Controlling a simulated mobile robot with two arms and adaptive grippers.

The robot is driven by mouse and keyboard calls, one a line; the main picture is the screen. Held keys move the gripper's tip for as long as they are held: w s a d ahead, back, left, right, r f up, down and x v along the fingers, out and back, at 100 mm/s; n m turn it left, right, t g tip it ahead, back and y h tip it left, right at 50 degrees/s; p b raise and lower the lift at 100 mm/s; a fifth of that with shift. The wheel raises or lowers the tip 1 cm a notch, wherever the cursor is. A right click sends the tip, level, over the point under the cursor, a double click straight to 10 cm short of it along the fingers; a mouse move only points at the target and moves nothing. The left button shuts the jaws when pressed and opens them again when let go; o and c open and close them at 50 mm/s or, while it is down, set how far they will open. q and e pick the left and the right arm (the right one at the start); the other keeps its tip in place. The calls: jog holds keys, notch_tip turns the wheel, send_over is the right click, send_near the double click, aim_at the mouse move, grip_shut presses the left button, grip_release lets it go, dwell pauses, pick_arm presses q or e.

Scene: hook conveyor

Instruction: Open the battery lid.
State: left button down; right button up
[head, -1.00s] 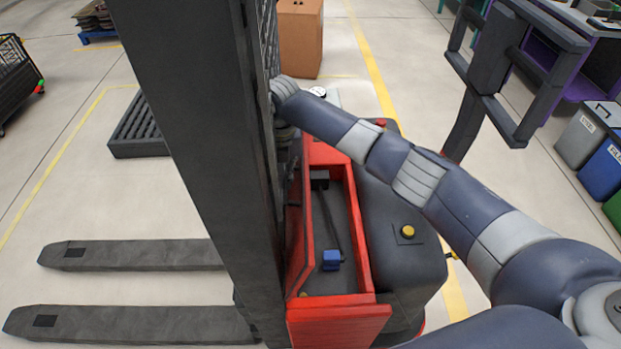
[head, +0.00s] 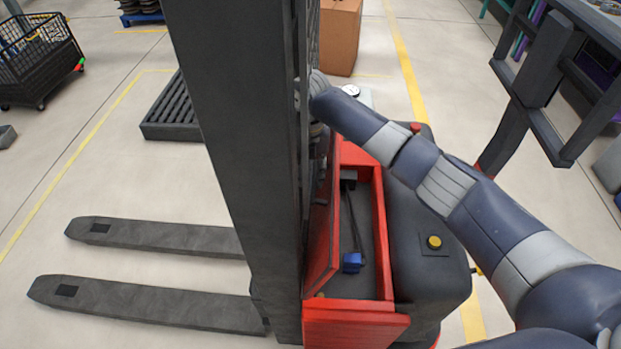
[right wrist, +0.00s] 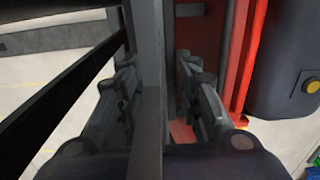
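The red battery lid (head: 322,220) stands raised, close to upright, along the mast side of the red battery compartment (head: 382,240). The compartment is uncovered from above and shows a dark interior with a blue connector (head: 352,262) on a black cable. My right arm reaches across the truck to the mast; its gripper is hidden behind the mast in the head view. In the right wrist view my right gripper (right wrist: 157,75) has its fingers apart, with a grey mast bar (right wrist: 148,90) showing between them; I cannot tell whether they touch it. My left gripper is not in view.
The tall dark mast (head: 235,150) stands close to my right arm and blocks the view. Two forks (head: 150,300) extend left. A black pallet (head: 178,115), a cardboard box (head: 340,35) and a wire cart (head: 40,60) are beyond.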

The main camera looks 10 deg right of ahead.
notch_tip(320, 180, up, 9)
jog(key=shift+d+r, duration=0.2)
jog(key=shift+d, duration=0.15)
jog(key=shift+w, duration=0.1)
